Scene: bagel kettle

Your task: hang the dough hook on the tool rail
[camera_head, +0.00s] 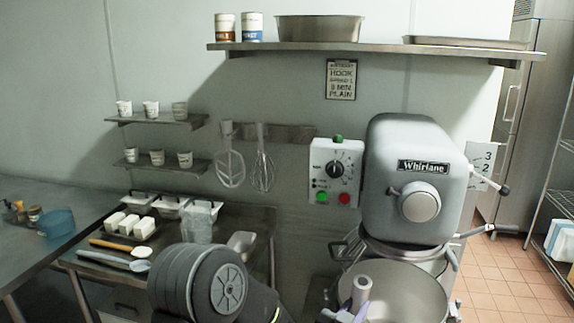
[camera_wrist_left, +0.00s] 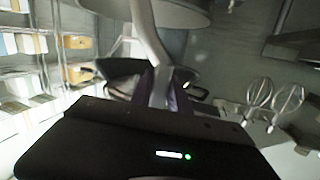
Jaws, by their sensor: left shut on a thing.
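The dough hook is a pale grey metal piece. In the head view, its upper end (camera_head: 361,288) shows in front of the mixer bowl; in the wrist view, its curved shaft (camera_wrist_left: 150,45) runs up from between the fingers. My left gripper (camera_head: 350,313) is low in front of the bowl, mostly cut off by the lower edge. Its purple fingers (camera_wrist_left: 165,92) are shut on the hook. The steel tool rail (camera_head: 285,134) is on the wall left of the mixer. A flat beater (camera_head: 230,165) and a wire whisk (camera_head: 262,165) hang from it. My right gripper is out of view.
The mixer (camera_head: 412,150) and its bowl (camera_head: 410,298) stand right of the rail, with a control box (camera_head: 335,172) between. Small shelves (camera_head: 155,119) with cups are left of the rail. A long shelf (camera_head: 380,48) is above. A side table (camera_head: 215,240) holds tubs below.

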